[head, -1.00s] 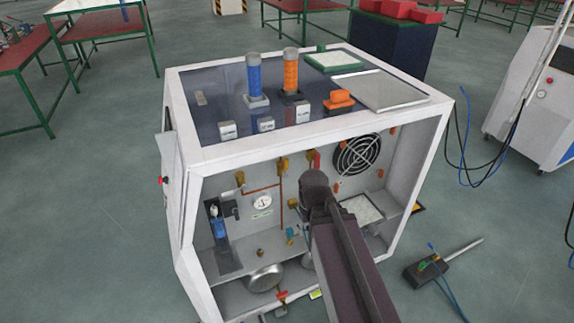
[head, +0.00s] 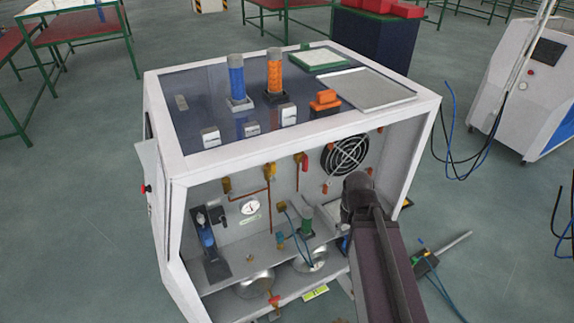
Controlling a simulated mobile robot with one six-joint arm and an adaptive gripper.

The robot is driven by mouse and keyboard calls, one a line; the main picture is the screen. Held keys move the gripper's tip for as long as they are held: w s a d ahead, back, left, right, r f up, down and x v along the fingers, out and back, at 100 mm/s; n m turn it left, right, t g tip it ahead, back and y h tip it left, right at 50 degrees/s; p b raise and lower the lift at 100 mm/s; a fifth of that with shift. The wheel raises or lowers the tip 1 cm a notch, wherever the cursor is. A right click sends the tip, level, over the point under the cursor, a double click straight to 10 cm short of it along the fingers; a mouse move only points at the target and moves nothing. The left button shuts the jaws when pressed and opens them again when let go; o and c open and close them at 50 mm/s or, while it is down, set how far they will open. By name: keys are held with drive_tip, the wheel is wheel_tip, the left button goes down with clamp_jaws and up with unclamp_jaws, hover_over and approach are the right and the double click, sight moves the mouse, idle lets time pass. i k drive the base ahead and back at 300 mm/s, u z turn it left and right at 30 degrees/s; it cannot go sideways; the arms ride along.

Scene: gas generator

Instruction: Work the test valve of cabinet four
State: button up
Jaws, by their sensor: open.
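The open-fronted white cabinet (head: 300,133) stands before me; no number is readable on it. Inside, brass fittings (head: 270,172) sit along the back panel above a copper pipe (head: 268,207) and a round gauge (head: 250,208). A red-handled fitting (head: 304,170) is to their right. A brass valve with a red handle (head: 275,299) is low at the front. I cannot tell which one is the test valve. My arm reaches in from the lower right, its dark wrist over the right part of the opening. My gripper is hidden behind it.
A blue-topped cylinder (head: 206,232) stands at the shelf's left, and a green component (head: 306,225) near its middle. A fan grille (head: 345,154) is above my wrist. A black box with a rod (head: 428,262) lies on the floor at right. Floor left of the cabinet is clear.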

sight(273, 179)
drive_tip(key=z, duration=0.3)
drive_tip(key=k, duration=1.15)
drive_tip(key=u, duration=0.5)
drive_tip(key=i, duration=1)
drive_tip(key=u, duration=0.1)
